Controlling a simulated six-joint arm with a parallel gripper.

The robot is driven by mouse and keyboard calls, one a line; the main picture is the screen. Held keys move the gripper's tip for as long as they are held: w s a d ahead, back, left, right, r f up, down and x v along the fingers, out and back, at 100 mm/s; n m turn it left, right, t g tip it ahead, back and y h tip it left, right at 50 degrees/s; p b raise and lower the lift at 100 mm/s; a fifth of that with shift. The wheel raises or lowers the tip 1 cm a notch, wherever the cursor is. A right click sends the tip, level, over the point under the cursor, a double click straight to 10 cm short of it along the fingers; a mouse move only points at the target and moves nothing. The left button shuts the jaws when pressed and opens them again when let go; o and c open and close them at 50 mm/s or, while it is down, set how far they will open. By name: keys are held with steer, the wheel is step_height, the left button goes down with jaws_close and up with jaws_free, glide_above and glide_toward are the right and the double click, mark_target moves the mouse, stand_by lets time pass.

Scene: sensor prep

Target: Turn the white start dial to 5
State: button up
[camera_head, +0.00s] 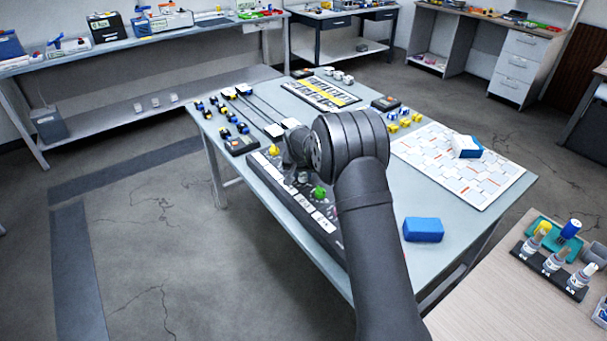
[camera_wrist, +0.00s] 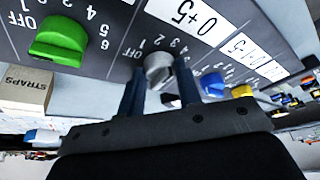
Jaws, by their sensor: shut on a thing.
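The white start dial (camera_wrist: 157,62) looks light grey in the wrist view and sits on a dark control panel (camera_wrist: 110,25), with OFF and several numbers printed around it. My gripper (camera_wrist: 159,76) has one finger on each side of the dial and is shut on it. The fingers cover part of the dial's scale, and I cannot tell which number the dial points to. In the head view the panel (camera_head: 332,240) lies along the table's near left edge. My arm hides most of the gripper and the dial there.
A green dial (camera_wrist: 60,40) sits to the left of the white one. Blue (camera_wrist: 212,84) and yellow (camera_wrist: 242,91) knobs sit to its right. A box marked STRAPS (camera_wrist: 25,90) is near the panel. A blue block (camera_head: 423,230) lies on the table's right part.

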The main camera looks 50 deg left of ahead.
steer(key=m, duration=0.2)
steer(key=m+h, duration=0.1)
steer(key=m, duration=0.1)
steer(key=m+t+h, duration=0.1)
steer(key=m, duration=0.1)
steer(key=shift+s+a+f, duration=0.1)
steer(key=shift+s+a, duration=0.05)
steer(key=shift+a, duration=0.1)
steer(key=m+h, duration=0.1)
steer(key=m, duration=0.2)
steer(key=m+h, duration=0.1)
steer(key=m, duration=0.1)
steer(key=shift+a+m, duration=0.2)
steer(key=shift+m, duration=0.2)
steer(key=o, duration=1)
steer(key=shift+c, duration=0.2)
steer(key=v, duration=1.7)
steer(key=shift+s+a, duration=0.15)
steer(key=shift+a, duration=0.15)
